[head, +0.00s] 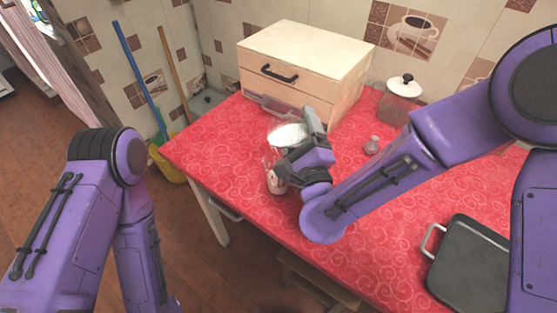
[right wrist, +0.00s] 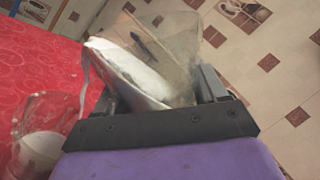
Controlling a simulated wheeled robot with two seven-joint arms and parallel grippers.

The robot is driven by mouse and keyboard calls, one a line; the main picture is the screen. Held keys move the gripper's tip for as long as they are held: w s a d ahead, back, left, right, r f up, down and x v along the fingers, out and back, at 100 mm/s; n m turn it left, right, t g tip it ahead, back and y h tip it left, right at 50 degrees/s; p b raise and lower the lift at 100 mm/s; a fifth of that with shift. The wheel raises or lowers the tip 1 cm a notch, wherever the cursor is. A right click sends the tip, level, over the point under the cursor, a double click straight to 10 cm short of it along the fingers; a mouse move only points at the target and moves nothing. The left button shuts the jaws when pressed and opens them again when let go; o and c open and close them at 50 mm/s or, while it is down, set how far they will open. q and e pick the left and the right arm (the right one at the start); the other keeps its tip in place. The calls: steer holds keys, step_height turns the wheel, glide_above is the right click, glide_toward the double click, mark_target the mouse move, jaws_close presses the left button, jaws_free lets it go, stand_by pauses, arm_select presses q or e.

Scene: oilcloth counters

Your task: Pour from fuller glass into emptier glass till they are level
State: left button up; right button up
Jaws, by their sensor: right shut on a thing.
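My right gripper (head: 297,146) is shut on a clear glass (head: 287,134) holding white liquid, above the counter's left part. In the right wrist view this held glass (right wrist: 140,72) sits between the fingers, and its liquid surface lies slanted across it, so the glass appears tilted. A second clear glass (head: 274,182) stands on the counter just below it, partly hidden by the gripper and the held glass. It also shows at the lower left of the right wrist view (right wrist: 40,150), with white liquid in it. I cannot see a stream between them. My left gripper is out of view.
A wooden drawer box (head: 285,70) stands behind the glasses on the red counter (head: 390,220). A dark pan (head: 470,265) lies at the front right.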

steer(key=shift+w+d+n, duration=0.1)
steer(key=shift+d+n, duration=0.25)
steer(key=shift+n, duration=0.25)
stand_by(1.9)
steer(key=shift+a+f+y, duration=0.1)
steer(key=shift+y, duration=0.3)
steer(key=m, duration=0.1)
steer(key=r+m+h, duration=0.1)
steer(key=m, duration=0.1)
steer(key=shift+p, duration=0.3)
steer(key=shift+m, duration=0.3)
steer(key=shift+w+d+r+m+h, duration=0.1)
steer(key=shift+d+r+m+h, duration=0.15)
steer(key=shift+m, duration=0.35)
steer(key=shift+r+m+h, duration=0.1)
steer(key=shift+m+h, duration=0.25)
steer(key=shift+m, duration=0.25)
steer(key=shift+w+d+f+m+g, duration=0.1)
steer(key=shift+d+f+m+g, duration=0.25)
steer(key=shift+f+m, duration=0.25)
steer(key=shift+w+d+f+m, duration=0.2)
steer(key=shift+d+m, duration=0.15)
steer(key=shift+m, duration=0.15)
steer(key=shift+a+r, duration=0.1)
